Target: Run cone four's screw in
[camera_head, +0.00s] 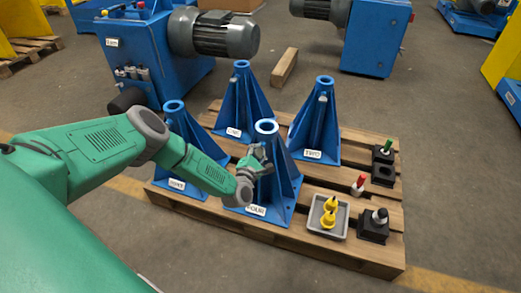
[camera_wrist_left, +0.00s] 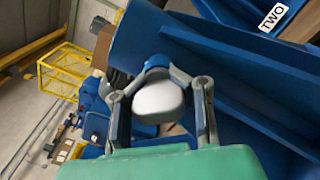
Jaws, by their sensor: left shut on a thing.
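Cone four (camera_head: 285,190) is a blue finned cone with a ring top and a "FOUR" label, at the pallet's near side. My left gripper (camera_head: 258,160) is at its upper side, just below the ring. In the left wrist view, the gripper (camera_wrist_left: 160,98) is shut with its fingers on both sides of a pale rounded knob (camera_wrist_left: 158,102), which looks like the cone's screw head. A blue part shows directly behind the knob. The screw's shank and how deep it sits are hidden. My right gripper is out of view.
Cones one (camera_head: 240,100), two (camera_head: 318,125) and three (camera_head: 175,125) stand close by on the wooden pallet (camera_head: 290,238). A grey tray (camera_head: 314,226) with yellow pieces, a red-topped piece (camera_head: 359,186) and black blocks (camera_head: 373,228) are at the right.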

